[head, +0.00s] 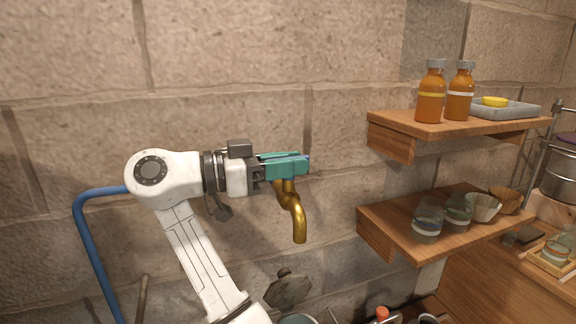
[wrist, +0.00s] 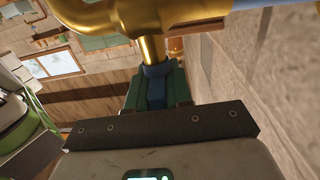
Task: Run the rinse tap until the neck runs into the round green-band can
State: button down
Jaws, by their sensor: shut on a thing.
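The brass rinse tap (head: 298,222) sticks out from the stone wall, its spout bent downward. No water shows at its mouth. My gripper (head: 290,165), with teal fingers, is shut at the top of the tap. In the wrist view the blue tap handle (wrist: 154,82) sits between the fingers, under the brass tap body (wrist: 152,28). The fingers hide much of the handle in the head view. I cannot make out a round green-band can for certain. A pale round rim (head: 298,319) shows at the bottom edge below the tap, mostly cut off.
An upper wooden shelf (head: 392,143) at right holds two amber bottles (head: 430,100) and a grey tray (head: 520,110). The lower shelf (head: 382,234) holds glass vessels (head: 428,217) and paper-like cups (head: 483,207). A blue pipe (head: 90,240) runs at left. Wall around the tap is bare.

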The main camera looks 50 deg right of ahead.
jog(key=c, duration=1.1)
grip_release()
jog(key=b+v, duration=0.2)
jog(key=v, duration=0.8)
jog(key=shift+w+a+f+b, duration=0.1)
jog(key=shift+w+a+b, duration=0.15)
jog(key=shift+a+b, duration=0.05)
